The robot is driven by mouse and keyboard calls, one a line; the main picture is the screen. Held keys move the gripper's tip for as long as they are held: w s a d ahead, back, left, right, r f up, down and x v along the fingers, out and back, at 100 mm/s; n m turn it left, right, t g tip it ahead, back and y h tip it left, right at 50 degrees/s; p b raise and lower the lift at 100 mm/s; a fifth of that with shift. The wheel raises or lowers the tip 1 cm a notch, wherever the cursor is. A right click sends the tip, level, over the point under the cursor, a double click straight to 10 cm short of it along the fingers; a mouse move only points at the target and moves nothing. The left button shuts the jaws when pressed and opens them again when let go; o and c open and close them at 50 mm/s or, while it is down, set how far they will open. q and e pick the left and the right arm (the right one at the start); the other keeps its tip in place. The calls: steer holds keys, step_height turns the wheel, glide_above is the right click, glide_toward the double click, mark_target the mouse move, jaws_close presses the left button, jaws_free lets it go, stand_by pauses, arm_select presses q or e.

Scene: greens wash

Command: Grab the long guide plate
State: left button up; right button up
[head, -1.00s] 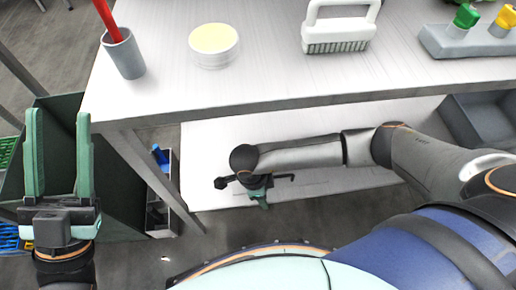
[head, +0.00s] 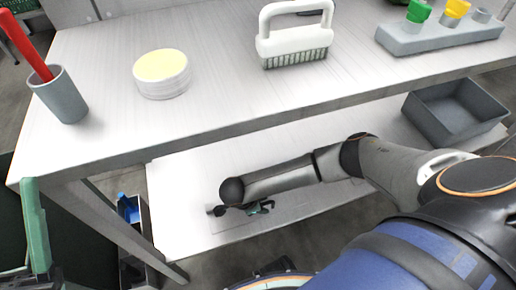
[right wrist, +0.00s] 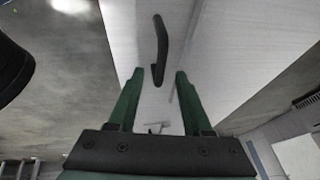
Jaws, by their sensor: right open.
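A pale flat shape, perhaps the long guide plate, lies on the lower shelf under my right gripper (head: 262,209) in the head view; its outline is faint and partly hidden by my arm. In the right wrist view my right gripper (right wrist: 160,75) is open, with a clear gap between its green fingers. A dark, bent, handle-like bar (right wrist: 161,48) lies ahead of the gap, apart from both fingers. I cannot tell whether it belongs to the plate. One green finger of my left gripper (head: 36,225) shows at the left edge; the other is out of view.
The upper table (head: 220,105) overhangs the lower shelf (head: 185,185). On top stand a cup with a red handle (head: 62,98), a round yellow-topped container (head: 162,75), a white brush (head: 292,38) and a grey holder (head: 440,35). A grey bin (head: 455,110) sits at the shelf's right.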

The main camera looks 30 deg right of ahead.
mark_target(263, 204)
steer(key=b+x, duration=0.1)
steer(key=x, duration=0.2)
steer(key=shift+f, duration=0.15)
jaws_close()
stand_by(1.2)
